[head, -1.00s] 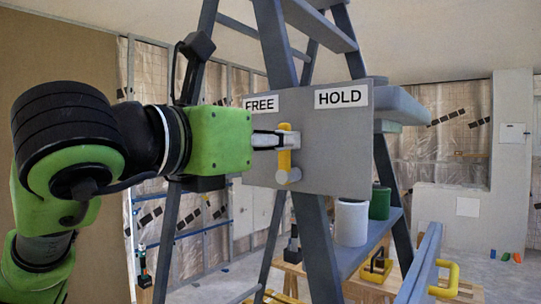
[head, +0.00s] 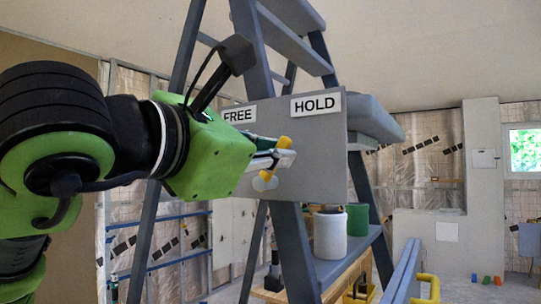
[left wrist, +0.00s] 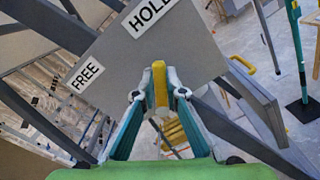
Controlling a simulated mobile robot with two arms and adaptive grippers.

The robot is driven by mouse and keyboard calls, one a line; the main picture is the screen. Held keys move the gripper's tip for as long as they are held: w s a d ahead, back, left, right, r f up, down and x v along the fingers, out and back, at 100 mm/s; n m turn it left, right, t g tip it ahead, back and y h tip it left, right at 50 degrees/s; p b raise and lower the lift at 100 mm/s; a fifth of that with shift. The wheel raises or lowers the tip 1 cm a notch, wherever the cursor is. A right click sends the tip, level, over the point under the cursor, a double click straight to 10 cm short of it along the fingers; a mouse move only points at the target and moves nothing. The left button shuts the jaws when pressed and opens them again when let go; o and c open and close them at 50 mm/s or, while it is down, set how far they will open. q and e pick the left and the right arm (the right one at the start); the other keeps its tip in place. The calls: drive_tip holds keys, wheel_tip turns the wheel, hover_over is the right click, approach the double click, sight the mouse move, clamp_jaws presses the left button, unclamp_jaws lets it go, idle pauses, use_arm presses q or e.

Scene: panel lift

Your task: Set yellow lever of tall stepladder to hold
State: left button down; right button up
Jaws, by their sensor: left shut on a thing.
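The yellow lever (head: 283,142) sits on a grey board on the tall stepladder (head: 256,50). It leans up and to the right from its round pivot (head: 265,181), toward the HOLD label (head: 315,104). The FREE label (head: 238,116) is at the board's upper left, partly behind my arm. My left gripper (head: 284,158) comes in from the left, tilted, and is shut on the lever. In the left wrist view the lever (left wrist: 160,86) stands between the two fingertips (left wrist: 160,94), which partly hide it. My right gripper is not in view.
A white pot (head: 330,236) and a green pot (head: 357,219) stand on a ladder shelf behind the board. A blue-grey beam (head: 398,272) with a yellow handle (head: 430,287) is at the lower right. Open floor lies at the far right.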

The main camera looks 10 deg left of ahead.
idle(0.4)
use_arm(q)
drive_tip(key=c, duration=2.1)
unclamp_jaws()
drive_tip(key=v, duration=1.2)
